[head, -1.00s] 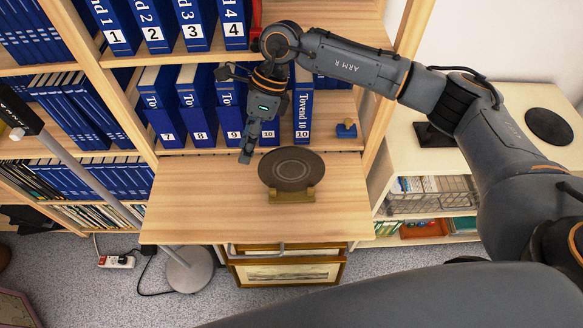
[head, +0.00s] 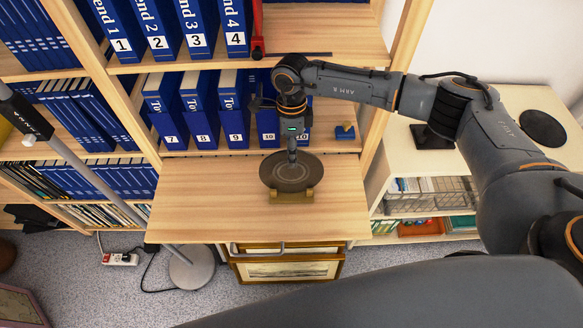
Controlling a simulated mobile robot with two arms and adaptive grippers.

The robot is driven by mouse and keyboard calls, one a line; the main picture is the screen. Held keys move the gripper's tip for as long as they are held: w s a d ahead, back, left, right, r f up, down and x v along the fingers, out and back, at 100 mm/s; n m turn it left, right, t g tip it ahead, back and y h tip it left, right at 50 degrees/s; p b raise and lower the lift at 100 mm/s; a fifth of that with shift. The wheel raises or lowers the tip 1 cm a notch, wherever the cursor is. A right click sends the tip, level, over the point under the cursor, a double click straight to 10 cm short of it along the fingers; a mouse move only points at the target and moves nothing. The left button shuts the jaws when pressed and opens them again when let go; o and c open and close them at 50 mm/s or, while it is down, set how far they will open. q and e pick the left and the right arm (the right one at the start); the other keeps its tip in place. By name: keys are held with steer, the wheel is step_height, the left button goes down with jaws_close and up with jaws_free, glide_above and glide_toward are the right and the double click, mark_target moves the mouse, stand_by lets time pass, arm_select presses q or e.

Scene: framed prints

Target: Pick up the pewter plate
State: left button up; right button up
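The pewter plate (head: 287,180) is a dark round disc with ring marks. It leans in a small brass-coloured stand (head: 290,196) on the wooden desk board. My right gripper (head: 291,158) points down at the plate's upper edge, in line with it. Its fingers are seen edge-on, so I cannot tell whether they are open or shut, or whether they touch the rim. My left gripper is not in view.
Numbered blue binders (head: 202,110) fill the shelves behind the board. A small blue object with a wooden part (head: 345,131) sits on the shelf at right. Framed prints (head: 288,270) stand below the board. The board (head: 210,205) is clear to the left and right of the plate.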

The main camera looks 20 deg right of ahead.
steer(key=shift+f+p, duration=0.6)
steer(key=shift+f, duration=1.3)
jaws_close()
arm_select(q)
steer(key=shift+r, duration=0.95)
arm_select(e)
steer(key=shift+r, duration=0.1)
steer(key=shift+r+b, duration=0.5)
steer(key=shift+b, duration=0.05)
arm_select(q)
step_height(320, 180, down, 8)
steer(key=b, duration=0.6)
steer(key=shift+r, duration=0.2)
arm_select(e)
steer(key=s+a+r, duration=0.9)
steer(key=s+r, duration=0.1)
steer(key=r, duration=0.2)
steer(key=shift+s+a, duration=0.15)
steer(key=shift+s, duration=0.2)
